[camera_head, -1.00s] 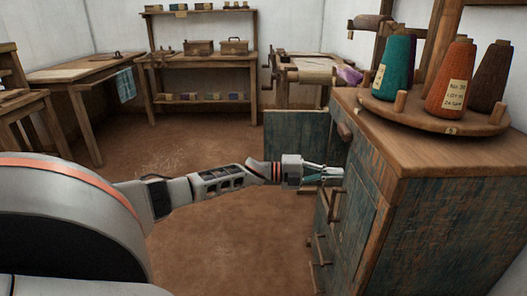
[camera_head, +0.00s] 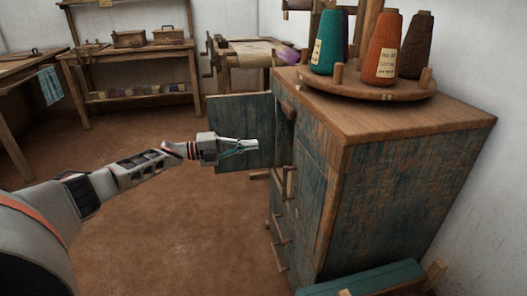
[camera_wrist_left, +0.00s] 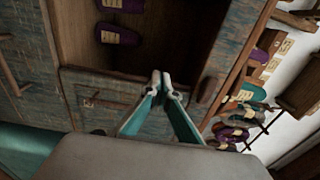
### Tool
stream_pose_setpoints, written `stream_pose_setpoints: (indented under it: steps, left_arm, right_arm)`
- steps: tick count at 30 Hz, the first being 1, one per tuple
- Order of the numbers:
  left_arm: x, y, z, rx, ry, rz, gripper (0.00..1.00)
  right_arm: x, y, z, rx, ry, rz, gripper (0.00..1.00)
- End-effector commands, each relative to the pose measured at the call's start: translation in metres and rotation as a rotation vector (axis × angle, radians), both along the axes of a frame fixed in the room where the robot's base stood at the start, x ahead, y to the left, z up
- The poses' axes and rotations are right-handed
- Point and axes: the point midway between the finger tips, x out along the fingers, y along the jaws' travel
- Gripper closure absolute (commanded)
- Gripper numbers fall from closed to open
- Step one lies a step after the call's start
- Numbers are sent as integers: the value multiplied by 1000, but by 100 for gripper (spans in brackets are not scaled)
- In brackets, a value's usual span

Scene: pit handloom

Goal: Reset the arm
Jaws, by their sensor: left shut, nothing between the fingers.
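My left gripper (camera_head: 240,146) reaches in from the left in the head view, in front of the opened door of the blue-green wooden cabinet (camera_head: 318,195). It is shut and empty. In the left wrist view its fingertips (camera_wrist_left: 165,80) meet, with the open cabinet compartment (camera_wrist_left: 150,50) beyond them. Purple objects (camera_wrist_left: 118,35) lie inside that compartment. The fingers appear apart from the cabinet. My right gripper is in neither view.
The open cabinet door (camera_head: 240,115) stands out behind the gripper. Thread cones, one of them orange (camera_head: 381,50), stand on a round wooden stand (camera_head: 370,88) on the cabinet. A teal box (camera_head: 375,280) lies at the cabinet's foot. The brown floor (camera_head: 170,235) to the left is clear.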

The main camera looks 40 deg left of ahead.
Motion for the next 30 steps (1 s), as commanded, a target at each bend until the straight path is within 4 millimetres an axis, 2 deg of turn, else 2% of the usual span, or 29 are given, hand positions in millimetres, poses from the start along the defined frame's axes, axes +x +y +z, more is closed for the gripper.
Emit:
stream_pose_setpoints:
  steps: [3,7,13,16,20,23,30]
  left_arm:
    - [-3,10,-3,1,3,1,100]
    - [-4,14,-1,1,1,-1,100]
    - [-4,13,1,-1,-1,-1,100]
    - [-3,3,0,-16,3,-2,100]
    - [-5,-33,-5,-71,23,-1,100]
    - [-12,-73,-12,-140,53,8,100]
    - [-46,-158,-34,-314,156,61,100]
  right_arm:
    - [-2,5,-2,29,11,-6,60]
    - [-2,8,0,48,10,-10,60]
    - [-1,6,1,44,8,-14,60]
    - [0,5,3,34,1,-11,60]
    - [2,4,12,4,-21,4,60]
    - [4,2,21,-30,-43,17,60]
    - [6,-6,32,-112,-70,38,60]
